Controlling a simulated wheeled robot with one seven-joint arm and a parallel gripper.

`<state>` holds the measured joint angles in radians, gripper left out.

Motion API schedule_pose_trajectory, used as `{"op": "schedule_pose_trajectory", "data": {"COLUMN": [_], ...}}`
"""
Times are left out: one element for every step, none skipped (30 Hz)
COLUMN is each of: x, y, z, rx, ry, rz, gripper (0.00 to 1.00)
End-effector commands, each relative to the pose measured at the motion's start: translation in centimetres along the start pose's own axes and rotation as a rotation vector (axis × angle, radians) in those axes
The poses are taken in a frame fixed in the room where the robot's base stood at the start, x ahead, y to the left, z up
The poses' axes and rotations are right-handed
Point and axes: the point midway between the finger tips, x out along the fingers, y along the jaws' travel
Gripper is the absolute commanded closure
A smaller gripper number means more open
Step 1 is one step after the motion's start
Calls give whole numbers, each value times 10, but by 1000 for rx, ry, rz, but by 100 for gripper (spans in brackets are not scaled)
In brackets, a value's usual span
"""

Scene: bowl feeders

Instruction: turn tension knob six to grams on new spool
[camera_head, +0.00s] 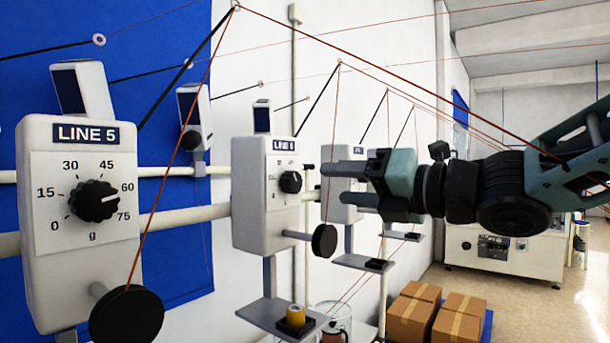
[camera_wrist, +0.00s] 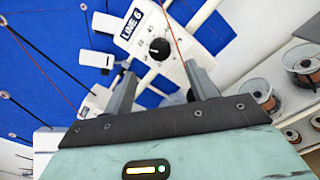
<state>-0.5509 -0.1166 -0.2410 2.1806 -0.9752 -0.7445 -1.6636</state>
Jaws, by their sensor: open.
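The Line 6 tension unit (camera_head: 265,200) is a white box on the rail with a black knob (camera_head: 290,182) on its dial. In the wrist view the knob (camera_wrist: 159,48) shows beyond the fingertips, with a light mark pointing roughly toward the dial's left side; the exact reading is too small to tell. My gripper (camera_head: 326,183) is open and empty, to the right of the unit. In the wrist view my gripper (camera_wrist: 162,70) has its fingers apart with the knob in the gap's line of sight.
The Line 5 unit (camera_head: 80,220) stands close at left, its knob (camera_head: 95,201) pointing near 60. Red wires run down past the units. A black roller (camera_head: 325,240) sticks out below my fingers. Copper spools (camera_wrist: 304,62) sit at right in the wrist view.

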Motion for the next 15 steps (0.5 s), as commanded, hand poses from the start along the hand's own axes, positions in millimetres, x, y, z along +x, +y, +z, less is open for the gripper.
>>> {"op": "schedule_pose_trajectory", "data": {"x": [13,19,27,33,38,45,50,55,60,64,67,71,73,75,78], "y": [3,3,3,3,3,3,3,3,2,2,2,2,2,2,1], "z": [2,2,1,2,2,2,2,2,2,2,2,2,2,1,0], "rx": [1,1,1,1,1,1,1,0,1,0,1,0,0,-1,0], "ry": [5,5,6,4,4,4,4,3,3,3,2,1,1,1,2], "rz": [0,0,0,1,0,0,1,1,0,1,0,0,1,1,0], "gripper": [43,43,43,43,43,43,43,43,43,43,43,43,43,43,43]}}
